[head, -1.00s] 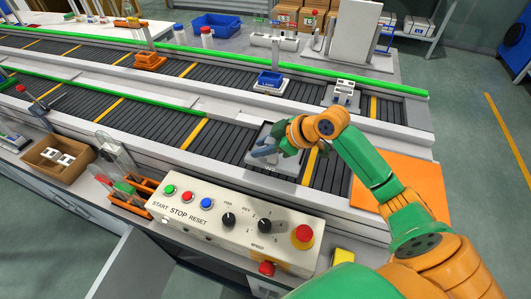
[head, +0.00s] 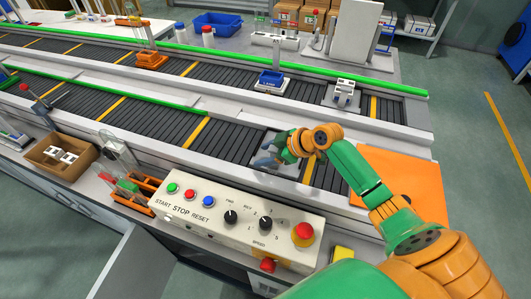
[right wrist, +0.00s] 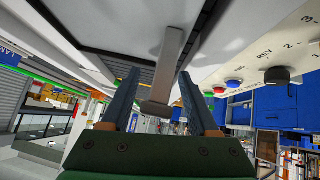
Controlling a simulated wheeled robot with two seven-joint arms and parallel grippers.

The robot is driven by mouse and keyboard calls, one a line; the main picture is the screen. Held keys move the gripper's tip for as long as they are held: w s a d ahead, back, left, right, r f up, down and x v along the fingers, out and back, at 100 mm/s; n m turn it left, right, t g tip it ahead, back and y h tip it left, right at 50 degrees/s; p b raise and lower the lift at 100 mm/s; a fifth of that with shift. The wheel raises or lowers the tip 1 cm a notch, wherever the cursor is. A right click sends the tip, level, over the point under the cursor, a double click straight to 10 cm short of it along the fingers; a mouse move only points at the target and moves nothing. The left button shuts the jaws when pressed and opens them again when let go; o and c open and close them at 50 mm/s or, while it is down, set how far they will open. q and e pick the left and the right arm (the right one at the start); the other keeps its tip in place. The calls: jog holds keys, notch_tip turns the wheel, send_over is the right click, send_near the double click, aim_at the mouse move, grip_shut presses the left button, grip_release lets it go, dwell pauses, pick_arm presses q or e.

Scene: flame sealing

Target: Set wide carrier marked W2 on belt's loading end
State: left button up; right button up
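A light-grey plate-shaped carrier (head: 289,169) lies on the near belt (head: 236,139), close to its right end. My gripper covers much of it, and I cannot read its marking. In the right wrist view, the carrier's flat plate (right wrist: 110,40) fills the top, and a grey post (right wrist: 168,65) reaches between my fingers. My right gripper (head: 265,158) is at the carrier. In the right wrist view its fingers (right wrist: 159,78) stand apart, with visible gaps on both sides of the post. My left gripper is not in view.
A control panel (head: 190,222) with buttons, knobs and a red emergency stop (head: 303,233) stands in front of the belt. An orange sheet (head: 403,180) lies to the right. The far belt holds a blue-bin carrier (head: 271,80) and a white-topped one (head: 344,94).

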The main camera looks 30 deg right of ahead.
jog(key=b+v, duration=0.1)
jog(key=v, duration=1.1)
